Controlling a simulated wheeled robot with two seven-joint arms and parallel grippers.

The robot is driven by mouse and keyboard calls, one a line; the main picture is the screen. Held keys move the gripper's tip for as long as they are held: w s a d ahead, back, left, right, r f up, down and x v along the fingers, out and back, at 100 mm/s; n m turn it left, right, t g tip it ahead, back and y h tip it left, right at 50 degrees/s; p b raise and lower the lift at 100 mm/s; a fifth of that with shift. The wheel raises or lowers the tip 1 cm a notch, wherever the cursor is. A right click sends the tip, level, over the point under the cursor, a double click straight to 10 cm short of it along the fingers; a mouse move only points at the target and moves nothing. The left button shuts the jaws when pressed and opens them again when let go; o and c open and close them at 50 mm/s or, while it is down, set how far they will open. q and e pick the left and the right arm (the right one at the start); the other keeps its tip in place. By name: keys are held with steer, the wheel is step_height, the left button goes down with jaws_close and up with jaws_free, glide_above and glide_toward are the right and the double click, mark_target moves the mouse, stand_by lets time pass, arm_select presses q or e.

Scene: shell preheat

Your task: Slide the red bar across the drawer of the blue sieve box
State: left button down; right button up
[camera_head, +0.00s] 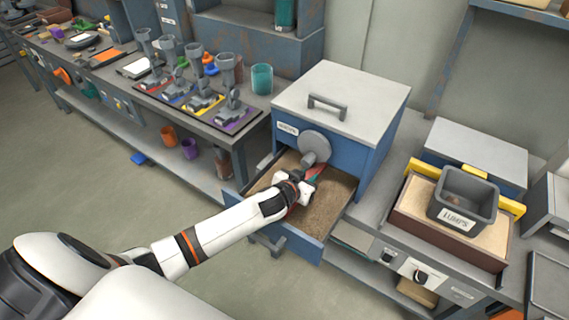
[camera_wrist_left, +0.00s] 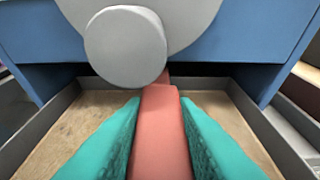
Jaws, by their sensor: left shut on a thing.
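The blue sieve box (camera_head: 372,150) stands on the bench with a grey lid and a lid handle. Its drawer (camera_head: 335,197) is pulled out and has a sandy brown floor. The red bar (camera_head: 316,173) is over the drawer, below the grey round knob (camera_head: 315,146) on the box front. In the left wrist view the red bar (camera_wrist_left: 160,130) runs from between the teal fingers towards the box, its far end partly hidden behind the grey knob (camera_wrist_left: 126,46). My left gripper (camera_head: 305,184) is shut on the bar. My right gripper is not in view.
Right of the box, a grey bin labelled LUMPS (camera_head: 466,196) sits on a sand-filled tray (camera_head: 410,202) with yellow handles. On the left bench, a rack of grey tools (camera_head: 200,104) and a teal cup (camera_head: 262,79) stand near the box. Open floor lies in front.

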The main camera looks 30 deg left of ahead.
arm_select(q)
steer(key=d, duration=0.7)
steer(key=s+d, duration=0.1)
steer(key=d, duration=0.2)
steer(key=shift+d+b, duration=0.2)
steer(key=shift+b, duration=0.2)
steer(key=c, duration=1.2)
jaws_free()
steer(key=shift+d, duration=0.2)
steer(key=shift+o, duration=0.2)
steer(key=shift+a, duration=0.1)
steer(key=shift+s+r, duration=0.15)
steer(key=shift+s, duration=0.1)
steer(key=v, duration=1.1)
steer(key=shift+s, duration=0.2)
